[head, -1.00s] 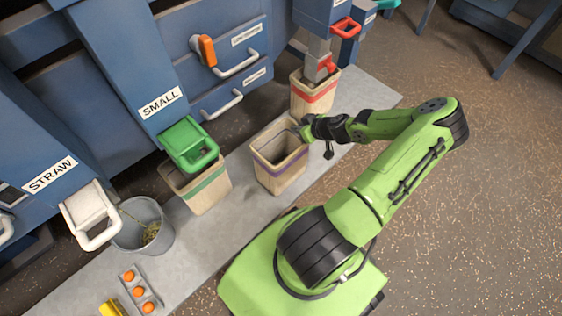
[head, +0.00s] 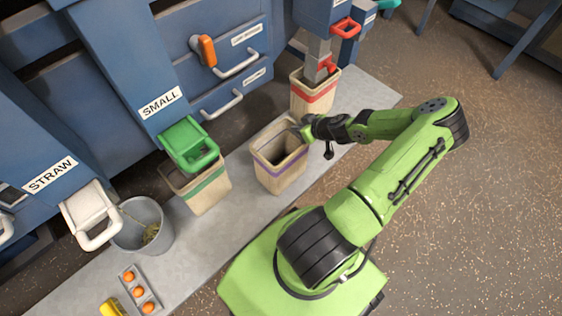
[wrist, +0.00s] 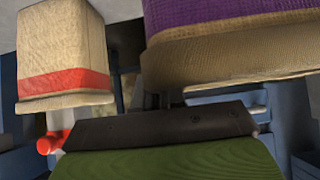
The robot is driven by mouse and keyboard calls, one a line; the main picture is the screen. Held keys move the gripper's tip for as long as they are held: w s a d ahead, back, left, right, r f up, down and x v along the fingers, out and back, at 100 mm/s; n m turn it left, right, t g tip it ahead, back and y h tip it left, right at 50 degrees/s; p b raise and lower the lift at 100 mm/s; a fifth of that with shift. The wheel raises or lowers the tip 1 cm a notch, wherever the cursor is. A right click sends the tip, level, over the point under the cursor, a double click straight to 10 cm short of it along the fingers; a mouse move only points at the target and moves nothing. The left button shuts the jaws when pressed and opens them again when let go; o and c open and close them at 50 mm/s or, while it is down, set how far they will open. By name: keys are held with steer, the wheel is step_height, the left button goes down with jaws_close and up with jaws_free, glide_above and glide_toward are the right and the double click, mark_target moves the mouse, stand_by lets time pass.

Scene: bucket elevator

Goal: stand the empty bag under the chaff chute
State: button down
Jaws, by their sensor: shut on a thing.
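An open beige bag with a purple stripe (head: 280,168) is at the middle of the grey strip in the head view, and its inside looks empty. My gripper (head: 300,129) is shut on its rim at the upper right corner. I cannot tell whether its base touches the strip. In the wrist view, the bag's purple stripe (wrist: 230,14) and rim fill the upper right, with the fingertips hidden. No chute label that I can read says chaff.
A green-striped bag (head: 203,190) stands below the green SMALL chute (head: 188,146). A red-striped bag (head: 314,98) stands under a red-handled spout. A grey bucket (head: 143,226) is by the white STRAW chute (head: 88,210). A tray of orange balls (head: 139,290) lies at lower left.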

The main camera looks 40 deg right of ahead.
stand_by(0.3)
step_height(320, 180, up, 10)
steer(key=p, duration=0.3)
